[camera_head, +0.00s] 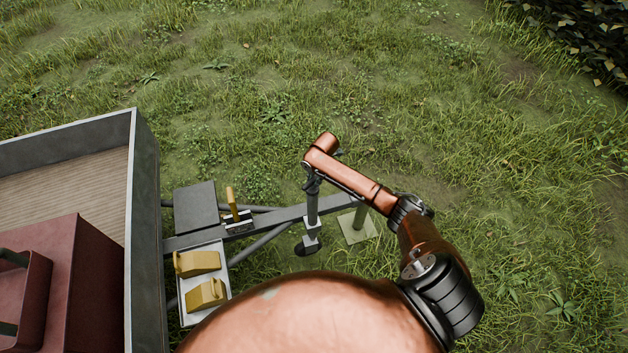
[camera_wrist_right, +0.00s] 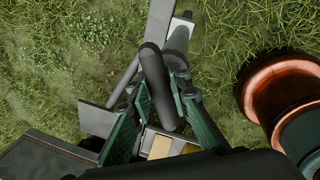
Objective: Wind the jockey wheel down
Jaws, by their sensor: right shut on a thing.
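The jockey wheel's dark upright tube (camera_head: 312,208) stands beside the trailer's drawbar (camera_head: 285,215). A light clamp bracket holds it, and its dark wheel (camera_head: 307,246) shows low down by the grass. In the wrist view, my right gripper (camera_wrist_right: 162,92) has its green-padded fingers on either side of a dark rounded winding handle (camera_wrist_right: 153,68) and is shut on it. In the head view, my right gripper (camera_head: 312,183) is at the top of the tube, partly hidden under my copper arm. My left gripper is not in view.
The grey trailer bed (camera_head: 145,200) with a dark red crate (camera_head: 75,270) is at left. Yellow chocks (camera_head: 198,262) lie on a pale tray near a yellow-handled lever (camera_head: 232,205). A pale green plate with a post (camera_head: 352,236) stands right of the wheel. Grass beyond is open.

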